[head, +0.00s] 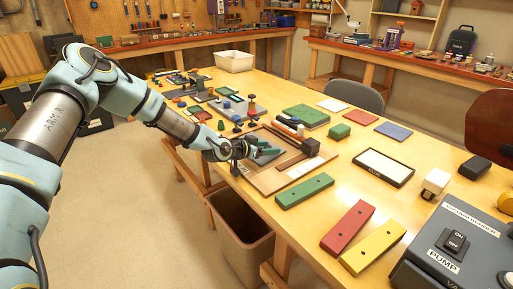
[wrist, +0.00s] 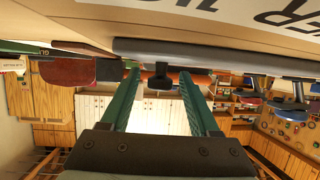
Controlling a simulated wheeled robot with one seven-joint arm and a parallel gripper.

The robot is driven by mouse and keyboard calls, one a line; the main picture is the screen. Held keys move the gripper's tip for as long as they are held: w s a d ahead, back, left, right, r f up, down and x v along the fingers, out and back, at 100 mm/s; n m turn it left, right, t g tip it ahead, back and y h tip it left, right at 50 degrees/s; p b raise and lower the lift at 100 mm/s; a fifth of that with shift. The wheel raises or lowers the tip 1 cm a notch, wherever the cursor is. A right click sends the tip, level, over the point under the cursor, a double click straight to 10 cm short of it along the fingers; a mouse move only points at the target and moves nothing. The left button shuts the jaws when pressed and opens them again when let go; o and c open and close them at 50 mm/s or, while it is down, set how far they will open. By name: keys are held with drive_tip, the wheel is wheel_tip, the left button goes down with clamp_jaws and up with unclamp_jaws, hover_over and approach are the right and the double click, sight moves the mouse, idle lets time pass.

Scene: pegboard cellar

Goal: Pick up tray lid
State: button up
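My gripper (head: 272,150) is low over a wooden jig board (head: 268,183) near the table's front edge. The wrist view looks upside down. There the two green fingers of my gripper (wrist: 160,74) are spread apart, with no object pinched between them. A long grey slab (wrist: 215,52), perhaps the tray lid, spans that view beyond the fingertips. A small dark knob (wrist: 160,81) on it shows between the fingers, and I cannot tell whether they touch it. In the head view my gripper hides much of this spot, so I cannot clearly make out the lid.
A dark block (head: 310,146) stands on the board's right part. Green (head: 304,190), red (head: 348,226) and yellow (head: 373,246) bars lie to the right, with a black-framed white panel (head: 383,167) behind. A pump box (head: 455,250) fills the near right corner. Small parts crowd the left.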

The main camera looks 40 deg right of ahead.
clamp_jaws()
drive_tip(key=shift+r, duration=0.15)
idle(0.5)
